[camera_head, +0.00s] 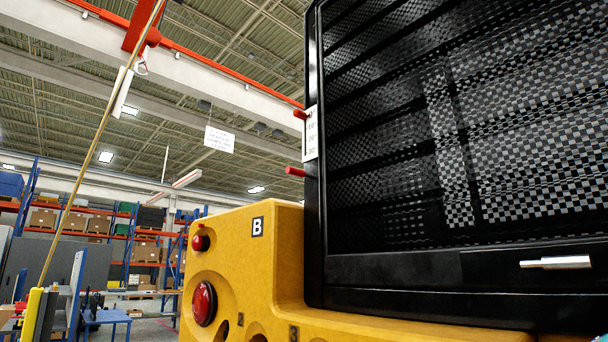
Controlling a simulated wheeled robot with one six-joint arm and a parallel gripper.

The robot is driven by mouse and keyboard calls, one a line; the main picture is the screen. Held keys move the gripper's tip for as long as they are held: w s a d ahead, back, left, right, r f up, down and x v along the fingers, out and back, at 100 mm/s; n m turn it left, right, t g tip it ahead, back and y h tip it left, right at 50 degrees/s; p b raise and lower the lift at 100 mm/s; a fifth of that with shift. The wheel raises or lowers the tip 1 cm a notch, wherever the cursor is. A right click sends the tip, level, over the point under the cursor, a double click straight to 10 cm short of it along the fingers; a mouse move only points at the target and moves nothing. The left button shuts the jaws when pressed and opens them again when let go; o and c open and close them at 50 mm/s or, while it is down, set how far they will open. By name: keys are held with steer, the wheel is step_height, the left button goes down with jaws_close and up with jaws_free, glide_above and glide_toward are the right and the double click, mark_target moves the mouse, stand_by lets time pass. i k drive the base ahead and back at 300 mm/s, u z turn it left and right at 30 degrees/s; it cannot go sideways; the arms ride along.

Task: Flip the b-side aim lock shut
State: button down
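A yellow housing (262,262) with a black-and-white "B" plate (258,227) fills the lower middle. A large black panel with a checkered, mesh-like face (460,130) stands on it at the right. On the panel's left edge is a white scale plate (311,138) with angle marks. A short red peg (300,114) sticks out left at the scale, and a longer red peg (294,171) sticks out below it. I cannot tell which part is the aim lock, nor whether it is open or shut. My gripper is not recognisable in view.
Red buttons sit on the housing, a small one (201,242) above a large one (204,303). A silver bar (556,262) is on the panel's lower frame. A tall tan pole (100,140) rises at left.

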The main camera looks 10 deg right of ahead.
mark_target(293, 171)
steer(key=k, duration=0.5)
steer(key=u, duration=1)
steer(key=i, duration=1)
steer(key=z, duration=1.3)
